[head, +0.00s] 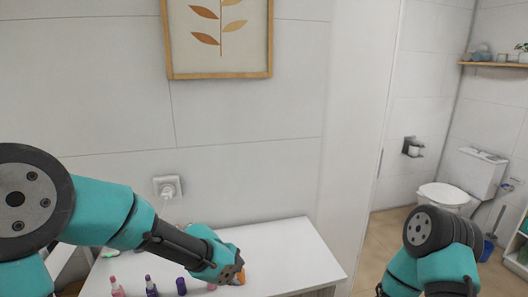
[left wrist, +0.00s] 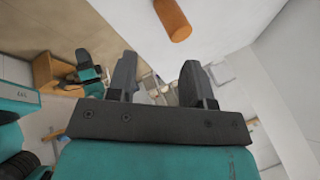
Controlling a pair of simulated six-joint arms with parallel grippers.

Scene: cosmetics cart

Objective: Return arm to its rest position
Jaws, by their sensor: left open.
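My left arm comes in from the left over the white cart top. Its gripper (head: 234,270) is low over the top, beside an orange cylinder (head: 240,277). In the left wrist view my left gripper (left wrist: 158,80) is open, with nothing between its two dark fingers. The orange cylinder (left wrist: 172,20) shows beyond the fingertips there, apart from them. My right arm (head: 432,250) is folded at the lower right of the head view, and its gripper is out of sight there.
The white cart top (head: 285,252) is clear to the right. A pink bottle (head: 116,287), a purple bottle (head: 151,285) and a dark purple item (head: 181,285) stand at its front left. A wall socket with a plug (head: 168,188) is behind. A toilet (head: 445,194) is far right.

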